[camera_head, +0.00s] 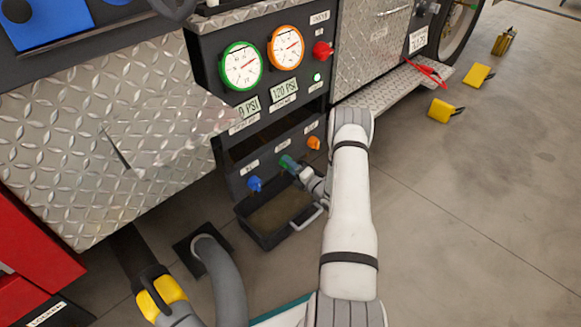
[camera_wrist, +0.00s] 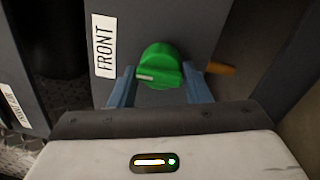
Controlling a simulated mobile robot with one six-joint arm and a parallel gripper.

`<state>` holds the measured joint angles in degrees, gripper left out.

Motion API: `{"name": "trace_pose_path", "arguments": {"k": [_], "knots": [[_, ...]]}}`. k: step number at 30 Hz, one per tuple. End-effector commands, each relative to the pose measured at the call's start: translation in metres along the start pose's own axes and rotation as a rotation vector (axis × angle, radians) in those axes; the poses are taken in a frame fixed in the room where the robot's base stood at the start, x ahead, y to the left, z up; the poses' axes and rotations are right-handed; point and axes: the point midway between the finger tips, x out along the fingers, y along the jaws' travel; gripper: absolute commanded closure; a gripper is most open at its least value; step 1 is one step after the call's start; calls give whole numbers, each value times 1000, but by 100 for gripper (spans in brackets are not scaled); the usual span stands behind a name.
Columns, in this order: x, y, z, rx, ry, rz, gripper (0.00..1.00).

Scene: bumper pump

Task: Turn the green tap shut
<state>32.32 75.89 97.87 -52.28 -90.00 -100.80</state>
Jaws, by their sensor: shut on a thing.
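The green tap (camera_wrist: 160,66) sits on the dark panel beside a white label reading FRONT, in the wrist view. In the head view the green tap (camera_head: 287,162) is in the lower row, between a blue tap (camera_head: 255,183) and an orange tap (camera_head: 314,142). My gripper (camera_wrist: 162,80) has a blue finger on each side of the green knob and is shut on it. In the head view my gripper (camera_head: 296,170) reaches the tap from the right and hides part of it. A pale mark shows on the left of the knob's face.
A dark tray (camera_head: 262,240) with a handle sticks out below the taps. Above are a green-rimmed gauge (camera_head: 240,67), an orange-rimmed gauge (camera_head: 286,48) and a red knob (camera_head: 322,51). A grey hose (camera_head: 222,275) lies lower left. Floor to the right is mostly clear.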

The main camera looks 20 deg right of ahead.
Motion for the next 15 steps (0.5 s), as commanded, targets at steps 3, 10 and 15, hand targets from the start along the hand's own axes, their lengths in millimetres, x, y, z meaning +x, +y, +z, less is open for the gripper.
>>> {"name": "trace_pose_path", "arguments": {"k": [3, 10, 15], "knots": [[-1, -4, -4, 2, 4, -10, 79], [-2, -4, -4, 2, 4, -10, 79], [-1, -4, -3, 2, 3, -8, 44]]}}
